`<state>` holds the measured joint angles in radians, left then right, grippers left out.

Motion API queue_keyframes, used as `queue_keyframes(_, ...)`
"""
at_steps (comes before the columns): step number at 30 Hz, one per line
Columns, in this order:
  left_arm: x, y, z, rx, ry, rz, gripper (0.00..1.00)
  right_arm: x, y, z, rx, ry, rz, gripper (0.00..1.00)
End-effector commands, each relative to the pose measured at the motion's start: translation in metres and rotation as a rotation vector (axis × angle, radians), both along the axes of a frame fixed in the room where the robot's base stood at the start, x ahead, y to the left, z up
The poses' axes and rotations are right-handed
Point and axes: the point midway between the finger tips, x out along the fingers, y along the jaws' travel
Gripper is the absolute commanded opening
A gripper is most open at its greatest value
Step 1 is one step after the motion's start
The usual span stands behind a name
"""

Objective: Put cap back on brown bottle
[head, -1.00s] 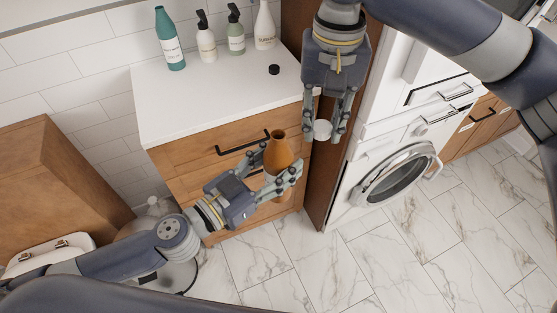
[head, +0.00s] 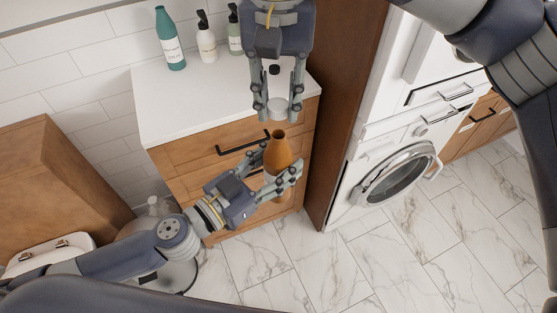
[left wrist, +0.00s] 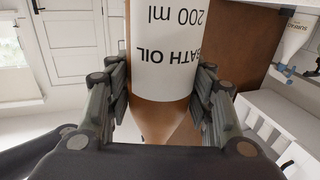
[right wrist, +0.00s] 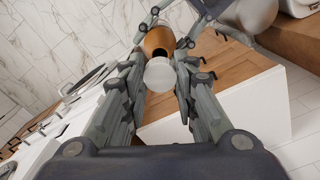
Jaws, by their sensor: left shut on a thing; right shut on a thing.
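The brown bottle (head: 278,153) is held upright by my left gripper (head: 277,173) in front of the wooden drawers. Its open neck faces up. In the left wrist view its white "BATH OIL 200 ml" label (left wrist: 168,60) shows between the fingers. My right gripper (head: 278,113) points down above the bottle and is shut on a whitish round cap (head: 278,103). The cap is just above the bottle's mouth in the head view. In the right wrist view the cap (right wrist: 160,75) partly covers the bottle (right wrist: 158,42); I cannot tell whether they touch.
A white counter (head: 165,105) holds a teal bottle (head: 170,42), pump bottles (head: 206,42) and a small black round thing (head: 274,69). A tall brown panel (head: 345,100) and a white washing machine (head: 395,180) stand to the right. The marble floor (head: 330,270) is clear.

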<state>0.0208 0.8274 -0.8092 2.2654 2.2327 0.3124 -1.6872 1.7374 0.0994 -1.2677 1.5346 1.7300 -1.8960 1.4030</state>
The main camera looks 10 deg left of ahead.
Motion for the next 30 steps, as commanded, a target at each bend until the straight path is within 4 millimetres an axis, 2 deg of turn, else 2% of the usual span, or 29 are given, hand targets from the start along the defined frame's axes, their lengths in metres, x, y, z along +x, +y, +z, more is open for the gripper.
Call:
queue_keyframes(6,0.0,0.0,0.002,-0.001,-0.003,0.0,0.06,0.0,-0.001,-0.021,-0.001,0.003,0.0,0.19)
queue_keyframes(11,0.0,0.0,0.002,-0.001,-0.003,0.0,0.06,0.0,-0.001,-0.032,0.0,0.001,-0.001,0.19)
queue_keyframes(30,0.0,0.0,0.002,-0.001,-0.003,0.0,0.06,-0.002,0.0,-0.032,-0.01,-0.005,0.0,0.19)
